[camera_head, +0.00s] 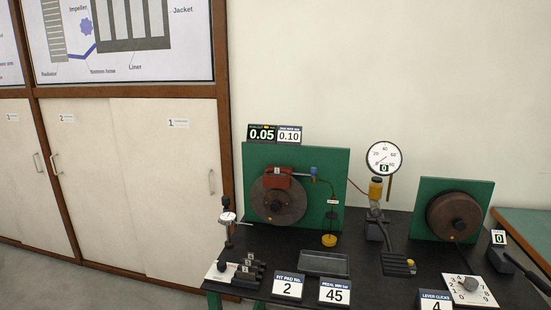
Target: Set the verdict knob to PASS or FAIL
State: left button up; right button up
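A white plate with a dark knob (221,266) lies at the left front of the black bench; its lettering is too small to read. Another white plate carries a round grey knob (470,284) with numbers around it, at the right front. I cannot read PASS or FAIL on either, so I cannot tell which is the verdict knob. Neither of my grippers is in view.

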aim_at(222, 266)
jog(key=i+l, duration=0.1)
jog(key=i, duration=0.55)
jog(key=i+u, duration=0.2)
jog(key=u, duration=0.25)
jog(key=i+l+u, duration=0.2)
jog(key=u, duration=0.3)
